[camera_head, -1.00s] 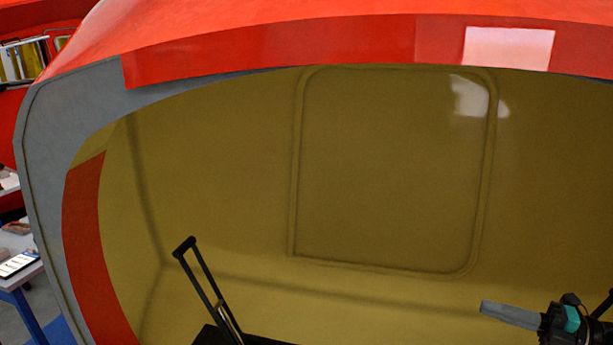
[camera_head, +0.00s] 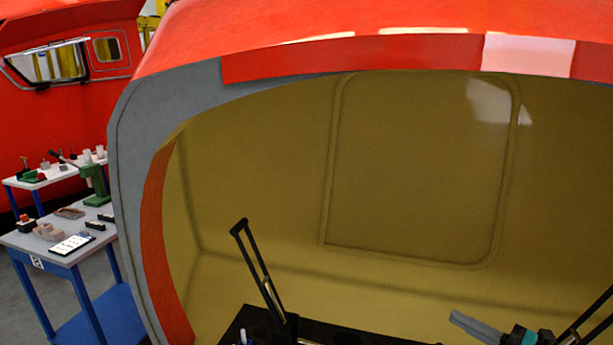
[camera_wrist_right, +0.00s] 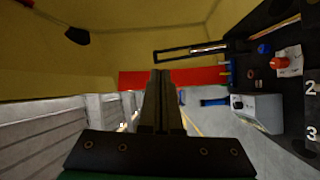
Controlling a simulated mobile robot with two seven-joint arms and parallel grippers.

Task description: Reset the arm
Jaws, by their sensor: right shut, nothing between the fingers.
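My right gripper (camera_head: 474,328) shows at the lower right of the head view, in front of the nosecone's yellow inside. Its fingers point left and are together, with nothing between them. In the right wrist view its fingers (camera_wrist_right: 160,100) lie side by side in the middle, also empty. My left gripper is not in either view. The open red nosecone (camera_head: 350,95) fills most of the head view, with a yellow inner wall (camera_head: 420,170) and a grey rim at the left.
A black tray with an upright handle (camera_head: 262,270) is at the bottom middle. Blue-legged tables (camera_head: 30,245) with small parts stand left of the nosecone, with another red nosecone (camera_head: 80,110) behind. The wrist view shows a black panel with a grey box (camera_wrist_right: 258,110) at right.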

